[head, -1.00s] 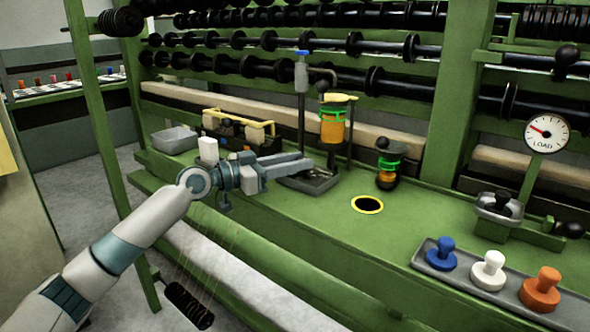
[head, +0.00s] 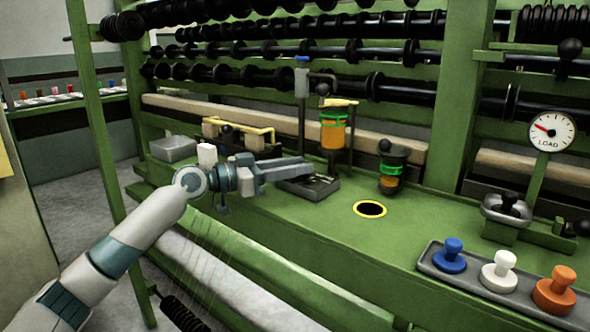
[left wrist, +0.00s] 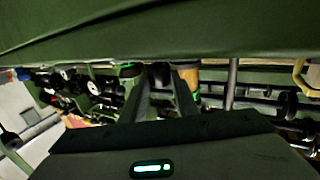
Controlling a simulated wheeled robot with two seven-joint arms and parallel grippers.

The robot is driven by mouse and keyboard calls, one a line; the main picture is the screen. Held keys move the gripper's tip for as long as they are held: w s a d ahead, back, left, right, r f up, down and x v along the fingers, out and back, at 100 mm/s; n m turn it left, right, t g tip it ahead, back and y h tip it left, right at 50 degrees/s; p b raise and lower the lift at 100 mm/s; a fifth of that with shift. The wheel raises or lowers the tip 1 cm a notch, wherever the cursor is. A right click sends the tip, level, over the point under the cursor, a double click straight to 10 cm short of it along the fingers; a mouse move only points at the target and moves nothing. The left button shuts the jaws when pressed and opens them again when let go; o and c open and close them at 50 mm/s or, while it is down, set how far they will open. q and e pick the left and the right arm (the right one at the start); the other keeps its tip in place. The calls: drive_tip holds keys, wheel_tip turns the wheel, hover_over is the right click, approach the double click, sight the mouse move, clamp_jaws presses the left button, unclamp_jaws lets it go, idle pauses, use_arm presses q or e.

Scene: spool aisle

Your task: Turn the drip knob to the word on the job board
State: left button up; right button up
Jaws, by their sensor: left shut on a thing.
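My left gripper (head: 308,164) reaches in from the left, above a small grey tray (head: 318,190) on the green bench. Its fingers are close together on something I cannot make out in the head view. In the left wrist view the fingers (left wrist: 158,92) frame a dark thing between their tips. An orange jar with green bands (head: 333,133) hangs behind the fingertips. I cannot tell which part is the drip knob. No readable job board is in view. My right gripper is not in view.
A pipe with a blue top (head: 302,60) rises behind the tray. A yellow-rimmed hole (head: 370,209) lies in the bench. Blue (head: 450,257), white (head: 499,272) and orange (head: 555,291) knobs sit in a tray at right, below a LOAD gauge (head: 548,133). Spool racks line the back.

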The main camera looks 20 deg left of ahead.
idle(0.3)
use_arm(q)
drive_tip(key=o, duration=1.1)
drive_tip(key=shift+c, duration=0.2)
drive_tip(key=shift+s+a, duration=0.1)
drive_tip(key=v, duration=1.7)
drive_tip(key=shift+s+a, duration=0.1)
